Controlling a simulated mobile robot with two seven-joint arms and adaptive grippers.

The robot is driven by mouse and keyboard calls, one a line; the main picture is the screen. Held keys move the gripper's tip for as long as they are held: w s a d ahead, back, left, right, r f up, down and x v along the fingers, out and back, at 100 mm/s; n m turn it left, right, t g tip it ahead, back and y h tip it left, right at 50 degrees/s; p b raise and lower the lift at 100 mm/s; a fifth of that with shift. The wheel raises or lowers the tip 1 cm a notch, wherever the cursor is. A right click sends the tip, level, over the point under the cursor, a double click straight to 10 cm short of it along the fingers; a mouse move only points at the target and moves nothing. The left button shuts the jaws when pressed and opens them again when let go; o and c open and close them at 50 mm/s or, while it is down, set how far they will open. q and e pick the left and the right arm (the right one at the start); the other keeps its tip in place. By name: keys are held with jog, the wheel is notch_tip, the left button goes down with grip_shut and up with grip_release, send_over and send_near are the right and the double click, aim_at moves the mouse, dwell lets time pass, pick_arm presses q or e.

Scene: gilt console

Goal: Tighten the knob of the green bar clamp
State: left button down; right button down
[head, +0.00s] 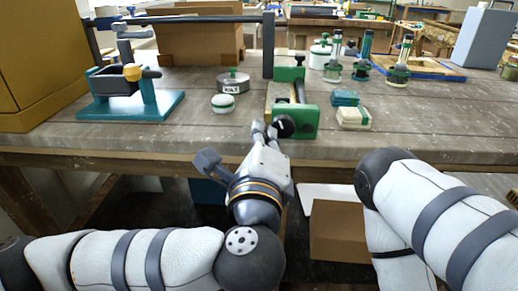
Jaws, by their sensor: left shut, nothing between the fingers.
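The green bar clamp (307,121) stands near the front edge of the workbench, with its bar running back from the viewer. Its round black knob (286,127) faces me at the front. My left gripper (265,128) is shut and empty, its fingertips just left of the knob and pointing away from me. I cannot tell whether the fingers touch the knob. My right arm comes in at the right, and its gripper is out of view.
The workbench (190,140) has a WAX tin (233,82) and a white-green round tin (223,104) left of the clamp. Small boxes (353,118) sit close on its right. A teal-based device (130,103) stands at left. A dark post (268,45) rises behind.

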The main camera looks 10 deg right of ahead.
pick_arm(q)
jog(key=shift+w+r, duration=0.2)
jog(key=shift+w, duration=0.1)
pick_arm(e)
jog(key=shift+s+f, duration=0.2)
jog(key=shift+s, duration=0.1)
pick_arm(q)
jog(key=shift+d+f, duration=0.25)
jog(key=shift+d, duration=0.4)
pick_arm(e)
jog(key=shift+s+f, duration=0.1)
jog(key=shift+f, duration=0.1)
pick_arm(q)
jog(key=shift+s+r, duration=0.1)
jog(key=shift+r, duration=0.1)
dwell(0.3)
